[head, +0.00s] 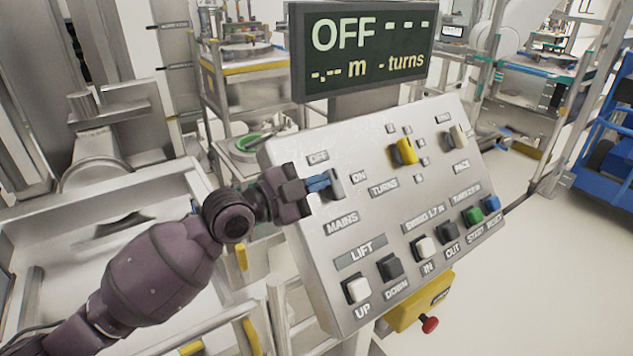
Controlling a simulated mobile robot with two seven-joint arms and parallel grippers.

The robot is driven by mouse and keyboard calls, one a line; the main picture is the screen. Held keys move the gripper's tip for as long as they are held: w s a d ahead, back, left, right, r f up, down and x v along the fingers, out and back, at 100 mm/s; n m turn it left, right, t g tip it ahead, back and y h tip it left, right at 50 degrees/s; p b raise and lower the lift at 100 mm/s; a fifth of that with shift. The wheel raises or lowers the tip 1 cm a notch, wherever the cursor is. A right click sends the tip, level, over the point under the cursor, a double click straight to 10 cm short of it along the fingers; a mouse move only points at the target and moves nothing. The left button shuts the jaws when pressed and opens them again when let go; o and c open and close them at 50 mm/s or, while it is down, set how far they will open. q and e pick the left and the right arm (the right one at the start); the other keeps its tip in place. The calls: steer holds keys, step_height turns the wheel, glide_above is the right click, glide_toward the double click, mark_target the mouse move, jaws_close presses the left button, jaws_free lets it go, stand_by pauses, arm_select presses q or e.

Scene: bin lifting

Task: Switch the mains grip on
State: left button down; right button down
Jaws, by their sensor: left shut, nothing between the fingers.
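The mains grip (336,183) is a grey knob at the left of the slanted control panel (290,152), between the OFF and ON labels and above the MAINS label. My left gripper (322,183) is shut, with its blue fingertips right at the knob's left side. I cannot tell whether they touch it. The fingers hide part of the knob. The display (368,45) above the panel reads OFF, with dashes for metres and turns. My right gripper is not in view.
Several push buttons line the lower panel, including a white UP button (356,289) and a green START button (474,216). A red knob (430,324) sticks out below. Metal rails stand at lower left.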

arm_select(q)
steer(key=shift+w+m+g+b, duration=0.2)
steer(key=shift+m+g+b, duration=0.2)
steer(key=shift+g+b, duration=0.25)
steer(key=shift+w+g+b, duration=0.1)
steer(key=shift+g+b, duration=0.2)
steer(key=shift+g, duration=0.05)
steer(key=shift+w+r, duration=0.1)
steer(key=shift+r, duration=0.1)
steer(key=shift+d+r, duration=0.1)
steer(key=shift+r, duration=0.05)
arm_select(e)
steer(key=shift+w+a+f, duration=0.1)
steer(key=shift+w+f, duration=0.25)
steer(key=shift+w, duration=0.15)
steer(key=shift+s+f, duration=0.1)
